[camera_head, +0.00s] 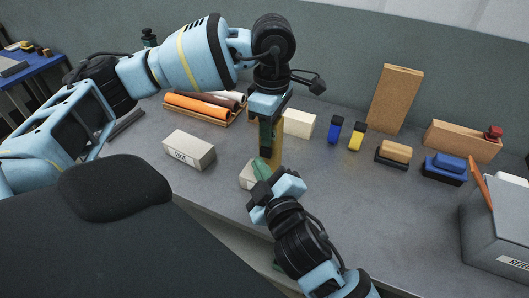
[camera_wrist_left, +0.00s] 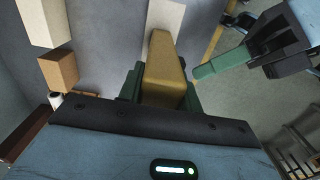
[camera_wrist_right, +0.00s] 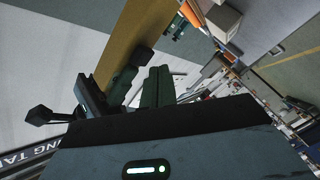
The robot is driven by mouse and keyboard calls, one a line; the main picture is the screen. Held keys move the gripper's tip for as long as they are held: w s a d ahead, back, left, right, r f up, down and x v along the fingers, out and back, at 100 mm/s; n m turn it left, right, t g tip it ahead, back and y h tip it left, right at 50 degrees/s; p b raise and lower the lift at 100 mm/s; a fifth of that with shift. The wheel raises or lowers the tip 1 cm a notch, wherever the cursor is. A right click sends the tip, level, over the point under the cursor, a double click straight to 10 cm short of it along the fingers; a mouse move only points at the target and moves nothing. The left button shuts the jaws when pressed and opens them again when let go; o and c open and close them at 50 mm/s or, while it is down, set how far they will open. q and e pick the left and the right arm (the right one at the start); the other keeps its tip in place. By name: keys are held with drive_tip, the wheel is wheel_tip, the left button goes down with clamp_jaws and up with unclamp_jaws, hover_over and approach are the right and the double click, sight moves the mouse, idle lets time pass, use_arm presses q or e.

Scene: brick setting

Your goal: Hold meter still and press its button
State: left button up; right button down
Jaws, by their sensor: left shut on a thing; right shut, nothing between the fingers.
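The meter (camera_head: 278,150) is a yellow, upright body held above the table near its front edge. My left gripper (camera_head: 268,138) comes down from above and is shut on it. The left wrist view shows the yellow meter (camera_wrist_left: 162,72) between the green fingers. My right gripper (camera_head: 261,168) is shut and empty, low beside the meter. In the left wrist view its green fingertips (camera_wrist_left: 203,72) point at the meter's side; I cannot tell whether they touch. In the right wrist view the meter (camera_wrist_right: 128,40) stands just beyond the fingers. No button can be made out.
A pale block (camera_head: 247,176) is partly hidden behind my right gripper. A labelled pale block (camera_head: 189,150) lies to the left, with a tray of rolls (camera_head: 205,110) behind. A white box (camera_head: 299,123), a brown board (camera_head: 396,98) and a grey bin (camera_head: 497,235) stand to the right.

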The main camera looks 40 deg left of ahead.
drive_tip(key=shift+w, duration=0.1)
drive_tip(key=shift+w+a, duration=0.15)
drive_tip(key=shift+w, duration=0.15)
drive_tip(key=shift+w, duration=0.5)
idle(1.0)
drive_tip(key=shift+s, duration=0.9)
drive_tip(key=s, duration=0.1)
drive_tip(key=s+d, duration=0.1)
drive_tip(key=s, duration=0.2)
drive_tip(key=shift+s+d, duration=0.25)
drive_tip(key=shift+s, duration=0.15)
idle(0.5)
